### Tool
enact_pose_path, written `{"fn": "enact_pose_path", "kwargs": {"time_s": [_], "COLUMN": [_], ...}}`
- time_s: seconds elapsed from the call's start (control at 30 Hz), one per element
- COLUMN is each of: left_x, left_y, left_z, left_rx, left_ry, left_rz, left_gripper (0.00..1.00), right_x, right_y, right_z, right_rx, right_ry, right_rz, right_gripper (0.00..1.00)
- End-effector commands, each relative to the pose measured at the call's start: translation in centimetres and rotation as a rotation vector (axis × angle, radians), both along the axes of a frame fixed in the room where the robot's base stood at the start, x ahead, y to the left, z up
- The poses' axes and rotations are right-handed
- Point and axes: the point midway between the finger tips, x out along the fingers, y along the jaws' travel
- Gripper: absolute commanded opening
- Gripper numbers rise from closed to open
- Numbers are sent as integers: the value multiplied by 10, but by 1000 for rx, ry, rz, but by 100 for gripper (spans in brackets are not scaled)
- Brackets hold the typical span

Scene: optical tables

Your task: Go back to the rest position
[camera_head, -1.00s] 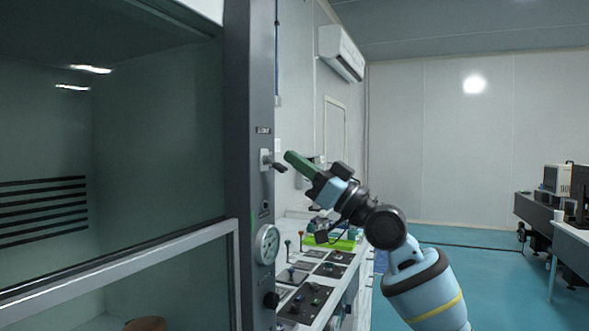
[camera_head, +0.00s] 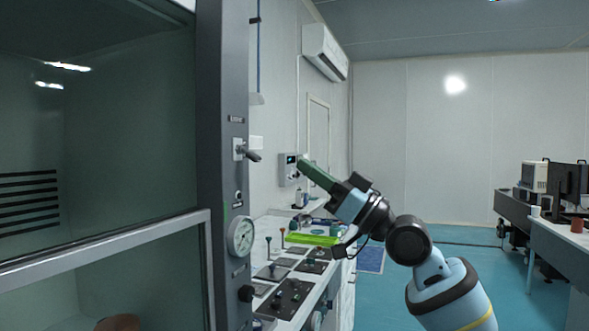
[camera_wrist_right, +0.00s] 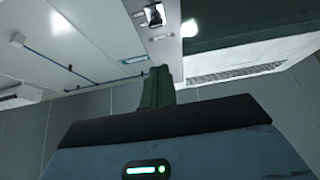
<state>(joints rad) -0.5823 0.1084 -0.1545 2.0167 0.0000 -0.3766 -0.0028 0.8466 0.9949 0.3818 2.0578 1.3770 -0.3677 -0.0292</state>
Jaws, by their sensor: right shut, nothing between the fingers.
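My right gripper (camera_head: 312,170) is in the middle of the head view, with its green fingers pressed together and pointing up and left. It is shut and holds nothing. It is in free air, to the right of the fume hood's post and apart from the lever handle (camera_head: 252,154). In the right wrist view the shut green fingers (camera_wrist_right: 157,86) point upward, and the ceiling shows behind them. My left gripper is not in view.
The fume hood with its glass sash (camera_head: 100,262) fills the left side. A pressure gauge (camera_head: 241,237) sits on its post. A bench with switch panels (camera_head: 290,298) and a green tray (camera_head: 312,239) stands below my right arm. Blue floor (camera_head: 500,275) is open to the right.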

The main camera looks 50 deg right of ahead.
Motion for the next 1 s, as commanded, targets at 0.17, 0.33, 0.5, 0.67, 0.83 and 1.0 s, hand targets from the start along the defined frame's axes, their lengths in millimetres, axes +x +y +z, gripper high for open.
{"fn": "enact_pose_path", "kwargs": {"time_s": [0.17, 0.33, 0.5, 0.67, 0.83, 1.0], "left_x": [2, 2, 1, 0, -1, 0], "left_y": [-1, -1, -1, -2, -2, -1], "left_z": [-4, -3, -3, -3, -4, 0], "left_rx": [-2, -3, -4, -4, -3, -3], "left_ry": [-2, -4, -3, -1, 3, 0], "left_rz": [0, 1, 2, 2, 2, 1], "left_gripper": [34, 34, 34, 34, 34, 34], "right_x": [-6, -8, -7, -7, -7, 12], "right_y": [-2, -2, -2, -2, -2, -3], "right_z": [-8, -7, -6, -7, -8, -41], "right_rx": [-2, -2, -2, -2, -1, 3], "right_ry": [0, -2, -2, -2, 1, 65], "right_rz": [0, -1, 0, 0, -1, -20], "right_gripper": [0, 0, 0, 0, 0, 0]}}
